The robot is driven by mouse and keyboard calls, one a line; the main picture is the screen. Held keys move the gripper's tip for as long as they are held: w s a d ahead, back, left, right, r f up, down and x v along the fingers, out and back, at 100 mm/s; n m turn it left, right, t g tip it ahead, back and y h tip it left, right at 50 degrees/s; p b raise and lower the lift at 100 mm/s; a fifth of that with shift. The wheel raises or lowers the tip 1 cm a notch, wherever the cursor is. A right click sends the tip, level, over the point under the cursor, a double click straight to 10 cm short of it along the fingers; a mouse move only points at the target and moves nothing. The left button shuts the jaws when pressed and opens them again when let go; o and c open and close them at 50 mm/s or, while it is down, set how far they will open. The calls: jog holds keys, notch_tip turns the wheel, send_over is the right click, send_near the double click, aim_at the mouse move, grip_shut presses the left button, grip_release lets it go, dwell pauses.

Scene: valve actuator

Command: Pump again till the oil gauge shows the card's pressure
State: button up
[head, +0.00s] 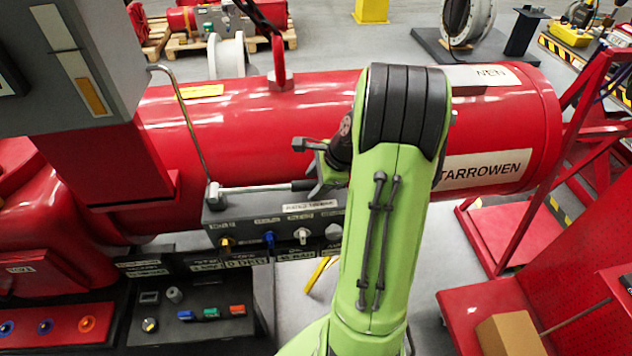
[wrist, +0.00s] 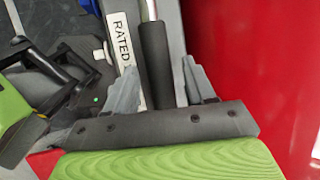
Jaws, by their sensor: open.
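The hand pump's lever is a pale rod (head: 250,188) with a dark grip (wrist: 155,62), lying nearly level above the grey pump block (head: 218,218). My gripper (head: 312,168) is at the grip end of the lever. In the wrist view, my open gripper (wrist: 158,75) has one finger on each side of the dark grip, with the grip nearer the middle and some gap on the right. My arm hides part of the block's right end. I cannot make out an oil gauge reading or the card's pressure.
The large red actuator cylinder (head: 300,110) runs behind the lever. A bent metal pipe (head: 185,110) rises at left. A control box (head: 190,318) with coloured buttons stands at lower left. A red cart (head: 480,310) with a cardboard box (head: 510,335) is at lower right.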

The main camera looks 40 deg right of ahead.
grip_shut()
notch_tip(320, 180, up, 11)
jog(key=w+a+g+h+p, duration=0.2)
jog(key=g+h+p, duration=0.1)
jog(key=p, duration=0.4)
jog(key=shift+a+n+h+p, duration=0.25)
jog(key=shift+n+h+p, duration=0.15)
jog(key=shift+h, duration=0.3)
jog(key=shift+s+r, duration=0.1)
grip_release()
jog(key=v, duration=1.5)
jog(key=shift+r+p, duration=0.3)
jog(key=shift+p, duration=0.05)
